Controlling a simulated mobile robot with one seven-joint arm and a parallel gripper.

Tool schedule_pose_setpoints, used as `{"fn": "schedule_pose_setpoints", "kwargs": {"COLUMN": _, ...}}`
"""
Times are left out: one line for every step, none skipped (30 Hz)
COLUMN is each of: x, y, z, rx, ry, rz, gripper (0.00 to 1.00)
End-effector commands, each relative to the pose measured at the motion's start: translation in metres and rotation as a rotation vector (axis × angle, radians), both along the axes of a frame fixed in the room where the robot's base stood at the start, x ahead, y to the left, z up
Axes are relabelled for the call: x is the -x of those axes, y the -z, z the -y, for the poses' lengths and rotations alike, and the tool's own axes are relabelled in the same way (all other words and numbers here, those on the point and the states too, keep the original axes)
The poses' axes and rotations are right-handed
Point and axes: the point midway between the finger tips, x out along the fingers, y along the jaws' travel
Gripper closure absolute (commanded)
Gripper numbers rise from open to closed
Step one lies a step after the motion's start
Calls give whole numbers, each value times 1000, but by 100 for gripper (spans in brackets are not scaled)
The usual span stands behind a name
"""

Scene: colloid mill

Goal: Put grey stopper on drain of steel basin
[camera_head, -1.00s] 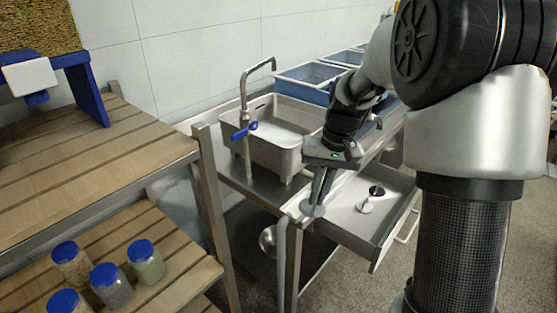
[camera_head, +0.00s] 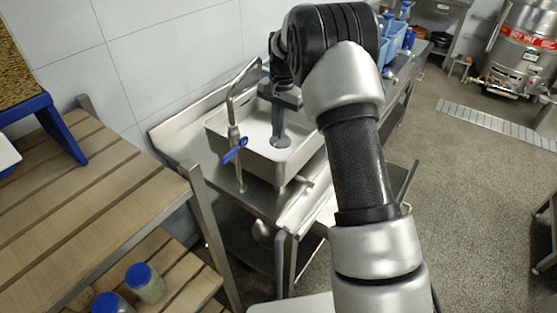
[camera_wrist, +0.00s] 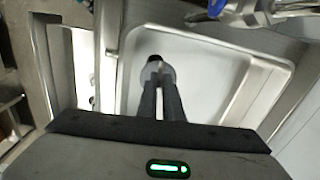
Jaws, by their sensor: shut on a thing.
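My gripper (camera_head: 279,128) is over the steel basin (camera_head: 228,142), shut on the grey stopper (camera_head: 280,142), a round disc below the fingertips. In the wrist view my gripper (camera_wrist: 158,72) points down into the pale inside of the basin (camera_wrist: 218,75). Part of the grey stopper (camera_wrist: 170,72) shows behind the fingers, beside a small dark spot that I cannot identify. The drain cannot be made out; the fingers and stopper may hide it. I cannot tell whether the stopper touches the basin floor.
A tap (camera_head: 233,105) with a blue lever (camera_head: 235,150) stands at the basin's near left side. A slatted wooden shelf (camera_head: 90,190) with blue-lidded jars (camera_head: 145,282) is at left. Blue bins (camera_head: 392,45) stand beyond the basin. Open floor lies at right.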

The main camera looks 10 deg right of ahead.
Motion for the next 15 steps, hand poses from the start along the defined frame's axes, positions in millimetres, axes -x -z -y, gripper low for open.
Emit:
{"fn": "schedule_pose_setpoints", "kwargs": {"x": -1, "y": -1, "z": -2, "rx": 16, "ry": 16, "rz": -13, "gripper": 100}}
{"fn": "schedule_pose_setpoints", "kwargs": {"x": -1, "y": -1, "z": -2, "rx": 23, "ry": 27, "rz": -18, "gripper": 100}}
{"fn": "schedule_pose_setpoints", "kwargs": {"x": -1, "y": 1, "z": -1, "rx": 28, "ry": 37, "rz": -24, "gripper": 100}}
{"fn": "schedule_pose_setpoints", "kwargs": {"x": 0, "y": 3, "z": -1, "rx": 31, "ry": 41, "rz": -26, "gripper": 100}}
{"fn": "schedule_pose_setpoints", "kwargs": {"x": 0, "y": 7, "z": -1, "rx": 31, "ry": 42, "rz": -28, "gripper": 100}}
{"fn": "schedule_pose_setpoints", "kwargs": {"x": 0, "y": 14, "z": -1, "rx": 30, "ry": 41, "rz": -28, "gripper": 100}}
{"fn": "schedule_pose_setpoints", "kwargs": {"x": 1, "y": 20, "z": -1, "rx": 29, "ry": 41, "rz": -31, "gripper": 100}}
{"fn": "schedule_pose_setpoints", "kwargs": {"x": 1, "y": 26, "z": -1, "rx": 30, "ry": 41, "rz": -30, "gripper": 100}}
{"fn": "schedule_pose_setpoints", "kwargs": {"x": 1, "y": 34, "z": -1, "rx": 29, "ry": 41, "rz": -29, "gripper": 100}}
{"fn": "schedule_pose_setpoints", "kwargs": {"x": 1, "y": 39, "z": -1, "rx": 29, "ry": 40, "rz": -29, "gripper": 100}}
{"fn": "schedule_pose_setpoints", "kwargs": {"x": 1, "y": 45, "z": -1, "rx": 29, "ry": 40, "rz": -28, "gripper": 100}}
{"fn": "schedule_pose_setpoints", "kwargs": {"x": 1, "y": 50, "z": -1, "rx": 29, "ry": 40, "rz": -28, "gripper": 100}}
{"fn": "schedule_pose_setpoints", "kwargs": {"x": 0, "y": 54, "z": -1, "rx": 29, "ry": 40, "rz": -27, "gripper": 100}}
{"fn": "schedule_pose_setpoints", "kwargs": {"x": 0, "y": 57, "z": -1, "rx": 29, "ry": 40, "rz": -26, "gripper": 100}}
{"fn": "schedule_pose_setpoints", "kwargs": {"x": 0, "y": 60, "z": -1, "rx": 29, "ry": 40, "rz": -26, "gripper": 100}}
